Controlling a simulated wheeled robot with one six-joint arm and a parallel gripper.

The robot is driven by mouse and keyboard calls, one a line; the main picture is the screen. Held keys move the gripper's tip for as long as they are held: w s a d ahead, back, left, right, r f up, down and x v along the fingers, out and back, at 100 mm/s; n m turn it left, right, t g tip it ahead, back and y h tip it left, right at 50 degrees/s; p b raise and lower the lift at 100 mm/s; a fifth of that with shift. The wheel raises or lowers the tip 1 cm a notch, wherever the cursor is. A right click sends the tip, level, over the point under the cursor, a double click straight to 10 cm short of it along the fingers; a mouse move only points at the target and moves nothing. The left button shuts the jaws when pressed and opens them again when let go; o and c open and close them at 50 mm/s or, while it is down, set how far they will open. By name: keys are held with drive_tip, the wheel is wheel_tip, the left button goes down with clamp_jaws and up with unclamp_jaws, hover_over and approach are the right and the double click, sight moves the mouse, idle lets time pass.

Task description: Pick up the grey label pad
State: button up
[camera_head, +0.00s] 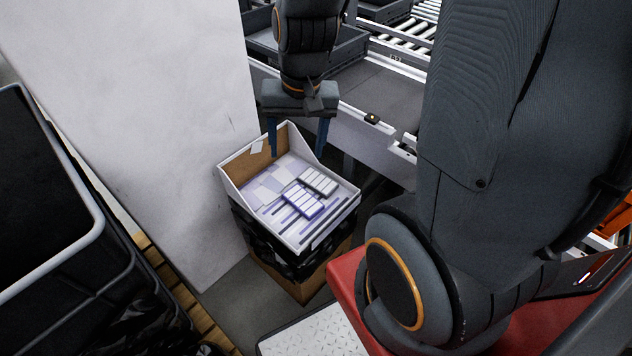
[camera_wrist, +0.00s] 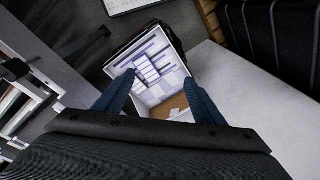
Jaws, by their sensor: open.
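The grey label pad (camera_head: 319,181) lies flat in an open-topped white bin (camera_head: 337,224), right beside a purple-edged label pad (camera_head: 303,201). Both pads carry rows of white labels. My gripper (camera_head: 298,152) is above the bin's back edge, pointing down, with its two blue fingers apart and nothing between them. It also shows in the wrist view (camera_wrist: 158,79), with the bin (camera_wrist: 178,103) beyond the fingertips. The pads look small there, and I cannot surely tell which is which.
The bin's floor is printed with purple and white patches. A pale wall panel (camera_head: 150,110) stands close on the left. A conveyor with a grey side rail (camera_head: 370,125) runs behind. A black crate (camera_head: 50,190) is at far left.

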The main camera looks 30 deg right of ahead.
drive_tip(key=w+d+f+m+b, duration=0.45)
drive_tip(key=f+m, duration=0.25)
drive_tip(key=f, duration=0.2)
drive_tip(key=w+d+f+m+b, duration=0.3)
drive_tip(key=w+f+m+b, duration=0.3)
drive_tip(key=f+m, duration=0.15)
drive_tip(key=m+t+b, duration=0.2)
drive_tip(key=m+b, duration=0.7)
drive_tip(key=m, duration=0.3)
approach(318, 180)
drive_tip(key=shift+w+d+y, duration=0.15)
drive_tip(key=shift+w+y, duration=0.15)
drive_tip(key=shift+y, duration=0.1)
drive_tip(key=shift+w+d+f, duration=0.1)
drive_tip(key=shift+d+f, duration=0.05)
drive_tip(key=shift+f, duration=0.15)
drive_tip(key=shift+w+f, duration=0.1)
drive_tip(key=shift+f, duration=0.25)
drive_tip(key=b+x, duration=0.1)
drive_tip(key=x, duration=0.2)
drive_tip(key=b+x, duration=0.2)
drive_tip(key=x, duration=0.1)
drive_tip(key=shift+f, duration=0.4)
drive_tip(key=shift+r, duration=0.1)
drive_tip(key=c, duration=0.8)
